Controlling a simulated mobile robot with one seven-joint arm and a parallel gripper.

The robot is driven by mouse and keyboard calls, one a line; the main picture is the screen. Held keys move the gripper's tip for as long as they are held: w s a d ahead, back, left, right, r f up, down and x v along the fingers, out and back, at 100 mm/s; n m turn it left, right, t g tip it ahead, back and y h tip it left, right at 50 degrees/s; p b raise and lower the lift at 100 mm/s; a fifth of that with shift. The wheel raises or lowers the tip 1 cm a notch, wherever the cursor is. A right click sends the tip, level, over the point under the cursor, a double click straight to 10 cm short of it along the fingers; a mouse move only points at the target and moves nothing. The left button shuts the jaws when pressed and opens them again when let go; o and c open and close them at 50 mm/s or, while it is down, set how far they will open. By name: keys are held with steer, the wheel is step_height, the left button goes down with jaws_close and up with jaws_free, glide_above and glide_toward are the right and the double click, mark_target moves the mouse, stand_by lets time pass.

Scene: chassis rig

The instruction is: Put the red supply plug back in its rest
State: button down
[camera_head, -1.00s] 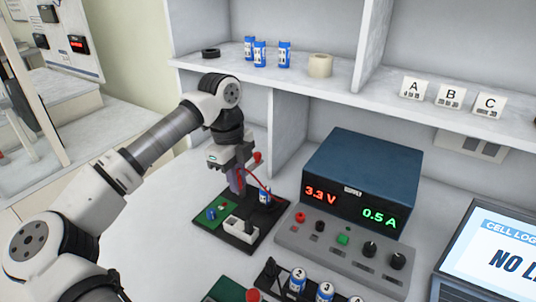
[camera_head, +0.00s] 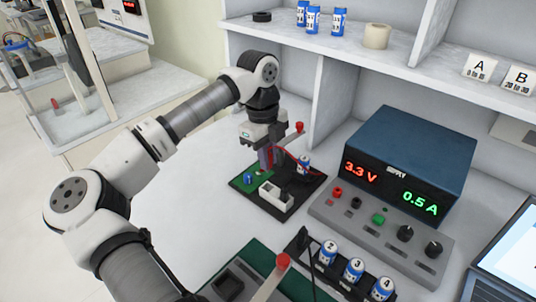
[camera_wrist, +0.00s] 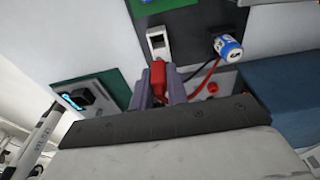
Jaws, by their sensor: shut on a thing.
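My gripper (camera_wrist: 160,90) is shut on the red plug (camera_wrist: 158,73), which sits between its two grey-purple fingers in the wrist view. A red lead runs from the plug to the right. In the head view my gripper (camera_head: 267,157) points down over the back of a black board (camera_head: 308,190) and its green patch (camera_head: 258,178). The plug is mostly hidden there. A white block with a dark opening (camera_head: 275,197) stands on the board; a white block also shows ahead of the fingers in the wrist view (camera_wrist: 157,42). I cannot tell which part is the rest.
A blue-white cell (camera_head: 304,164) stands on the board near the leads. A red-knobbed lever (camera_head: 299,127) rises behind my gripper. The supply (camera_head: 400,160) reads 3.3 V and 0.5 A, to the right. Several cells (camera_head: 354,270) and another red-knobbed lever (camera_head: 283,261) stand in front.

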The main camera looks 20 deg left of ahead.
steer(key=shift+f+b, duration=1.4)
steer(key=shift+f, duration=0.75)
steer(key=shift+f+b, duration=1.7)
steer(key=shift+b, duration=0.05)
steer(key=c, duration=1.3)
jaws_free()
steer(key=shift+r, duration=0.1)
step_height(320, 180, up, 14)
steer(key=a, duration=0.1)
steer(key=shift+w+a, duration=0.25)
steer(key=shift+w, duration=0.05)
steer(key=shift+f, duration=0.2)
